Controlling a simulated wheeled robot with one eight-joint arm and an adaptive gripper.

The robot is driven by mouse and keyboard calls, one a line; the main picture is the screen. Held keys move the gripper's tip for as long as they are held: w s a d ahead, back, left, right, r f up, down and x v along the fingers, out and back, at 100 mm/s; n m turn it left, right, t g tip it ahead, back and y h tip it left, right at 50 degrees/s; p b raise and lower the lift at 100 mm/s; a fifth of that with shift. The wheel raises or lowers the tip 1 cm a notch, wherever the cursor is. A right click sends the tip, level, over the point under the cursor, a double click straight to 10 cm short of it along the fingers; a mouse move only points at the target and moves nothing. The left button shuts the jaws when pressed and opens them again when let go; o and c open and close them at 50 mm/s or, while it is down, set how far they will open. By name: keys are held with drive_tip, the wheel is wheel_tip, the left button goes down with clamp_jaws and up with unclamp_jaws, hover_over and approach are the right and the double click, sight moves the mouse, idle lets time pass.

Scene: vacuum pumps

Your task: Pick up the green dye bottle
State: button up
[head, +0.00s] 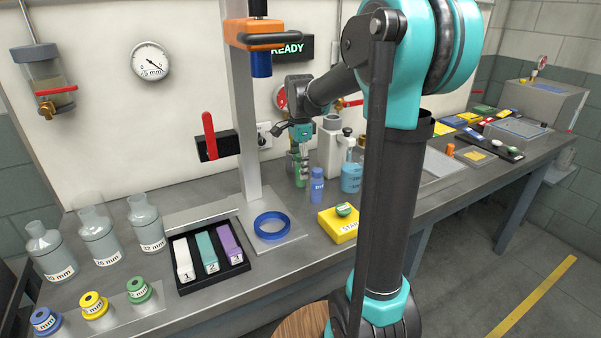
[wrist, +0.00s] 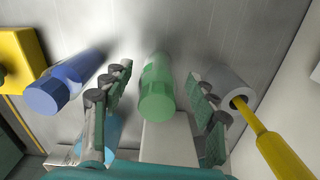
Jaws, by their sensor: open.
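The green dye bottle (wrist: 157,95) stands on the bench in the middle of the wrist view, between the two fingers of my gripper (wrist: 158,115). Both fingers are spread apart, with a gap on each side of the bottle. In the head view, my gripper (head: 301,165) points down over the green bottle (head: 299,178) at the back of the bench. The fingers partly hide the bottle there.
A blue bottle (head: 316,185) stands close on the right in the head view; it is left of my gripper in the wrist view (wrist: 65,85). A larger light-blue bottle (head: 351,177), a white pump body (head: 331,148) and a yellow block (head: 338,224) are nearby. A yellow rod (wrist: 268,140) is right of the fingers.

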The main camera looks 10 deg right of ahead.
drive_tip(key=shift+s+f, duration=0.1)
drive_tip(key=shift+f, duration=1.65)
drive_tip(key=c, duration=1.3)
